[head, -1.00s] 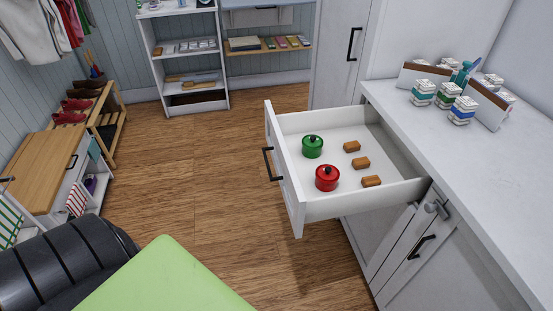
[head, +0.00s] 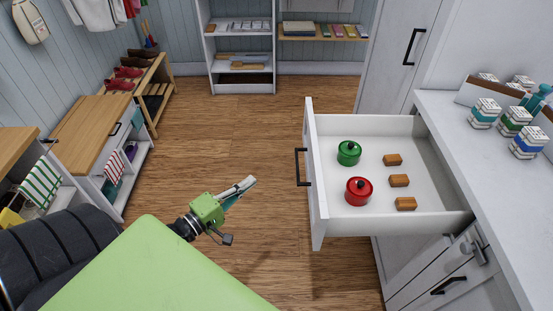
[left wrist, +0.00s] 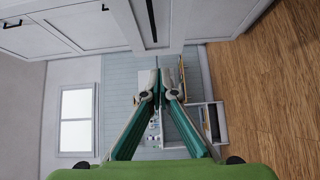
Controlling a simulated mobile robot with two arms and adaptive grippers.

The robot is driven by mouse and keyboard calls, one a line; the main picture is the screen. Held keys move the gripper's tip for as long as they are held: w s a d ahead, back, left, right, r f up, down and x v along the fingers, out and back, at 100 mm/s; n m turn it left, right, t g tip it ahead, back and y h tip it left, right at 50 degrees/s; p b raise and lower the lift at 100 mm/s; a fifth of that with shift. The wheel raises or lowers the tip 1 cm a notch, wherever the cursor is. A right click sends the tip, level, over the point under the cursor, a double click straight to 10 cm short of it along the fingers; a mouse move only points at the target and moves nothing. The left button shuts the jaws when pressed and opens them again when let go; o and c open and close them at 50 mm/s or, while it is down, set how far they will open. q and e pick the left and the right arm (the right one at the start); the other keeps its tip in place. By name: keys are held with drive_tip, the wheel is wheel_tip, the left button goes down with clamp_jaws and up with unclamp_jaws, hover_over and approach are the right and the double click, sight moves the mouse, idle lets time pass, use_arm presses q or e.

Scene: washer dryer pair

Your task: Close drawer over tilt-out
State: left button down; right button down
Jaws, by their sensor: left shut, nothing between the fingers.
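The white drawer (head: 316,205) is pulled far out of the counter, its black handle (head: 302,167) facing left in the head view. Inside lie a green pot (head: 349,153), a red pot (head: 359,191) and three small brown blocks (head: 398,181). The tilt-out front (head: 449,277) is below the drawer; I cannot tell whether it is fully closed. My left gripper (head: 250,182) is shut and empty, above the floor left of the drawer front and apart from it. Its fingertips (left wrist: 159,92) meet in the left wrist view. My right gripper is not in view.
The white counter (head: 452,140) carries several striped jars (head: 516,119) at the right. A tall cabinet (head: 385,60) stands behind the drawer. A low wooden-topped cabinet (head: 98,118) and shoe rack (head: 150,93) line the left. The wooden floor (head: 200,140) between is clear.

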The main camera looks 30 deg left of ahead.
use_arm(q)
drive_tip(key=w+d+p, duration=0.1)
drive_tip(key=w+d, duration=0.4)
drive_tip(key=w, duration=0.7)
drive_tip(key=shift+d+r, duration=0.15)
drive_tip(key=shift+r, duration=0.1)
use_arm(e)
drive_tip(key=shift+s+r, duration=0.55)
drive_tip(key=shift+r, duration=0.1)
